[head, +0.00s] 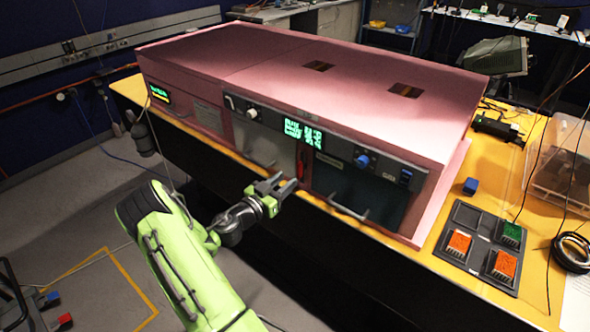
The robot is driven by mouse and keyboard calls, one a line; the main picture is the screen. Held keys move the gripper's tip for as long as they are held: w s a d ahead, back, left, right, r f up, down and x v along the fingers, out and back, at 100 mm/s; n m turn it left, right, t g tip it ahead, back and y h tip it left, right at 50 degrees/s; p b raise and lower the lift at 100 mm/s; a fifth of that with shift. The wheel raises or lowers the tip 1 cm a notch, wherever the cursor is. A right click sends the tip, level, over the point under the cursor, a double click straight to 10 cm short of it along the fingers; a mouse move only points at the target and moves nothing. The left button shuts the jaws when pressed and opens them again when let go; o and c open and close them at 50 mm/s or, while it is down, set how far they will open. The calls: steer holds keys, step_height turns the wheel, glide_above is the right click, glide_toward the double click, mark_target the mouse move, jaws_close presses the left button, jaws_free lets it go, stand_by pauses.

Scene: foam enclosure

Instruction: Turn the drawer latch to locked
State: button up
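The pink foam enclosure (240,60) stands on the yellow-topped bench. Its front has a light panel with a bar handle (262,163) on the left and a dark panel with a bar handle (348,211) on the right. A small red lever (301,163), which looks like the latch, stands roughly upright on the strip between them. Any lock markings are too small to read. My gripper (285,182) is just in front of and below the red lever, to its left in the picture. Its fingers are apart with nothing between them. I cannot tell whether a fingertip touches the lever.
A green display (304,133), a white knob (252,113) and a blue knob (362,160) sit above the panels. A dark tray (458,268) with orange and green blocks, a blue block (470,186) and a black cable coil (572,252) lie on the bench's right.

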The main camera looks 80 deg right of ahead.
mark_target(298, 170)
steer(key=x, duration=0.6)
steer(key=shift+p, duration=0.35)
jaws_close()
